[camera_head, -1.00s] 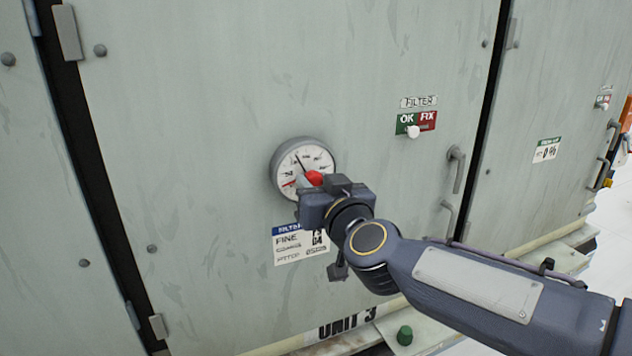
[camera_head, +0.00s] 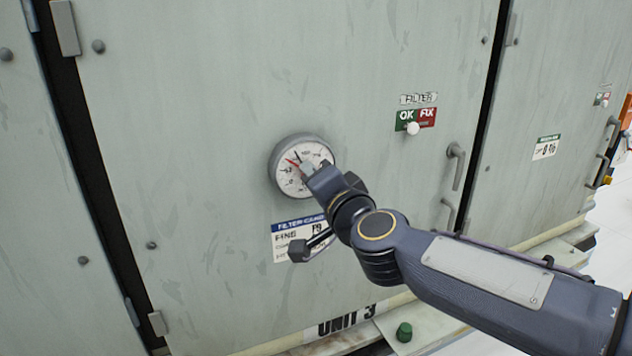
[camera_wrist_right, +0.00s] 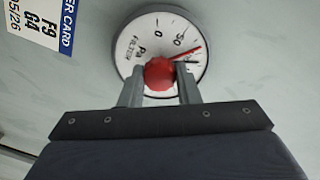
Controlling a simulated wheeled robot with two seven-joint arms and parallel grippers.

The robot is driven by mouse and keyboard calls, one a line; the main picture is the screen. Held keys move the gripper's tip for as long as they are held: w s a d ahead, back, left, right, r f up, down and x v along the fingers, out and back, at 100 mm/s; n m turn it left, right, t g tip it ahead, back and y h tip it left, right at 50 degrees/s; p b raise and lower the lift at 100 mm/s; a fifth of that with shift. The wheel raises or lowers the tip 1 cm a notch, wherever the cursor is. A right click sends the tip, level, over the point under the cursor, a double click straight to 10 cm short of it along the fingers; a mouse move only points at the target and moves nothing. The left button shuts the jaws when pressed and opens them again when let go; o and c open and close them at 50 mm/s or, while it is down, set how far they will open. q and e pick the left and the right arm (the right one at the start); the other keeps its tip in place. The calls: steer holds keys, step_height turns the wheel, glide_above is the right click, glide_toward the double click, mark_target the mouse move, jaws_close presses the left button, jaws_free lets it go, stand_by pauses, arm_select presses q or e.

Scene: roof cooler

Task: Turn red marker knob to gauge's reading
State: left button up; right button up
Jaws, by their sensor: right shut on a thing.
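The round white-faced gauge (camera_head: 290,181) with a grey rim is on the pale green cabinet door. It also shows in the right wrist view (camera_wrist_right: 135,38). The red knob (camera_wrist_right: 159,73) sits at its centre, between my right gripper's fingers. A red pointer (camera_wrist_right: 188,53) runs from the knob toward the dial's edge, just past the 50 mark in the right wrist view. My right gripper (camera_head: 309,166) is shut on the knob and hides part of the dial in the head view. A dark needle (camera_head: 297,157) shows near the red pointer there. My left gripper is not in view.
A filter card (camera_head: 290,236) is below the gauge, partly covered by my wrist. An OK/FIX slider (camera_head: 413,128) and a door handle (camera_head: 455,168) are to the right. The door left of the gauge is clear.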

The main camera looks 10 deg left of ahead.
steer(key=m+b, duration=0.1)
steer(key=m, duration=0.3)
steer(key=shift+f+m, duration=0.1)
steer(key=shift+m, duration=0.2)
stand_by(0.3)
steer(key=o, duration=1)
steer(key=shift+c, duration=0.2)
steer(key=v, duration=0.7)
steer(key=shift+s+d, duration=0.25)
steer(key=shift+d, duration=0.05)
